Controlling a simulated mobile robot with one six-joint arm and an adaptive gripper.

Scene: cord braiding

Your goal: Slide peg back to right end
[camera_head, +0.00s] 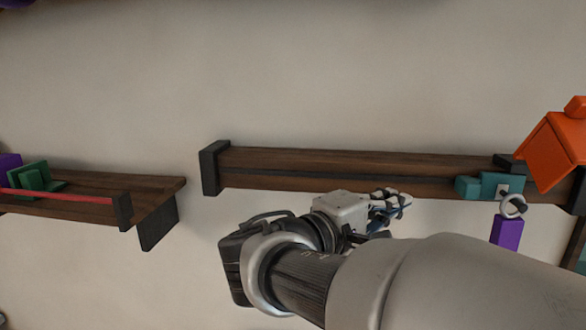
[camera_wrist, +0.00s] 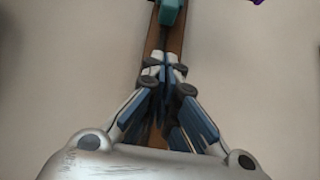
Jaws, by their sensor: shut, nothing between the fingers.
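A long brown wooden rail (camera_head: 330,165) with a dark lengthwise groove is fixed to the wall, with a black block (camera_head: 211,167) at its left end. A teal block (camera_head: 485,187), likely the peg, sits on the rail near its right end. A grey ring (camera_head: 513,206) and a purple piece (camera_head: 507,232) hang by it. My gripper (camera_head: 402,203) is shut and empty, just below the rail's front edge and left of the teal block. In the wrist view the closed fingertips (camera_wrist: 165,72) lie over the rail (camera_wrist: 154,42), with the teal block (camera_wrist: 172,12) ahead, apart from them.
An orange box-like piece (camera_head: 556,150) hangs at the right and partly covers the rail's right end. At the left is another wooden shelf (camera_head: 95,185) with a red cord (camera_head: 70,195) and a green block (camera_head: 35,175). The rail left of the teal block is clear.

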